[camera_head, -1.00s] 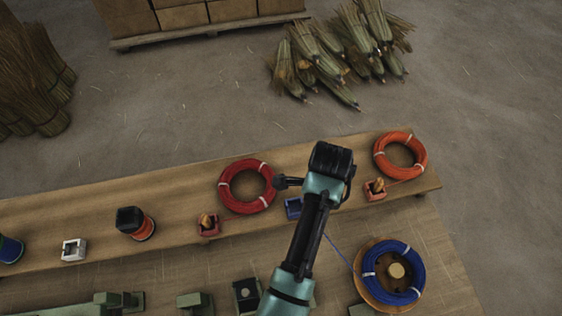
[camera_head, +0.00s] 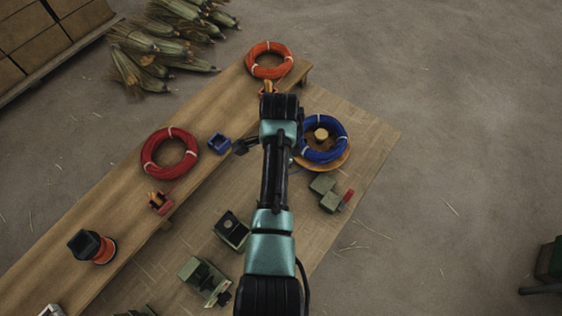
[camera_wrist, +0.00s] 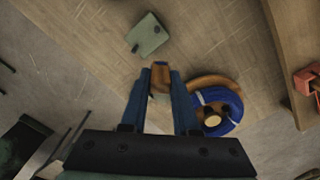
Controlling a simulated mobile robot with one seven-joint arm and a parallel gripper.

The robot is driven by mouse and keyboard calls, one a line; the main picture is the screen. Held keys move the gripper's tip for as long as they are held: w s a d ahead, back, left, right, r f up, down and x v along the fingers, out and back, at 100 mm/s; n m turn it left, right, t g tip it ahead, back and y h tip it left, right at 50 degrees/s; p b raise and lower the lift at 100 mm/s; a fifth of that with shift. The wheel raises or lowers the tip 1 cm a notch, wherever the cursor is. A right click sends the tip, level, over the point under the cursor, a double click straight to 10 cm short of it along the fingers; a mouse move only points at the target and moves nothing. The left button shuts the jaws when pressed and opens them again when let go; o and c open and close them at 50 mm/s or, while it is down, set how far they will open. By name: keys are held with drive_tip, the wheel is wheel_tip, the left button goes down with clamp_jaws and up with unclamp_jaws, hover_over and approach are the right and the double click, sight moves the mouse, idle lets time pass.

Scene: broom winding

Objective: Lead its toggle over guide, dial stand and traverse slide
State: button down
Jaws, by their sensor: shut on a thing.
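My gripper (camera_wrist: 160,92) is shut on a brown wooden toggle (camera_wrist: 160,76) in the wrist view. A green block fitting with a red end (camera_head: 327,193) stands below the reel. A dark-topped green stand with a round face (camera_head: 231,229) and a green fixture (camera_head: 204,281) are further left. Which is guide, dial stand or slide is unclear.
The lower tabletop (camera_head: 365,125) has bare wood at right.

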drive_tip(key=s+a+p, duration=0.3)
drive_tip(key=s+a, duration=1.4)
drive_tip(key=s, duration=0.3)
drive_tip(key=s+a+p, duration=0.4)
drive_tip(key=s+a, duration=1.4)
drive_tip(key=s, duration=0.3)
drive_tip(key=shift+p, duration=0.3)
